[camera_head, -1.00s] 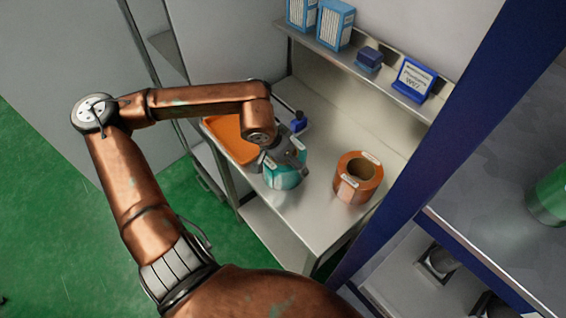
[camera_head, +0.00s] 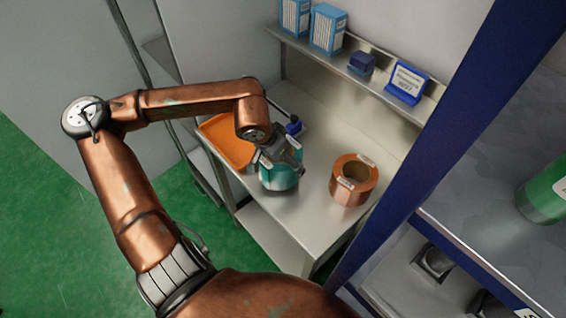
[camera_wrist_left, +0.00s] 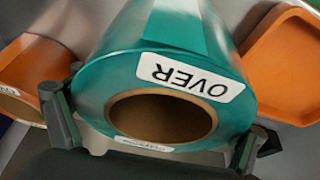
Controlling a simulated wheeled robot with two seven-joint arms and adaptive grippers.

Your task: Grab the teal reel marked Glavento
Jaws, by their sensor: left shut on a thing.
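The teal reel (camera_head: 280,178) is at the near-left part of the steel bench, below my left gripper (camera_head: 279,158). In the left wrist view the teal reel (camera_wrist_left: 110,80) fills the middle, with a round brown core hole and a white label reading OVER. A second white label on its rim is too small to read surely. My left gripper (camera_wrist_left: 155,130) is shut on the reel, with one finger at each side of it. I cannot tell whether the reel touches the bench. My right gripper is not in view.
An orange reel (camera_head: 354,181) stands to the right on the bench (camera_head: 305,225). An orange tray (camera_head: 226,145) lies to the left, with a small blue item (camera_head: 293,126) beside it. A shelf behind holds blue boxes (camera_head: 328,30) and a blue-framed sign (camera_head: 407,83). A blue post (camera_head: 440,130) stands at the right.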

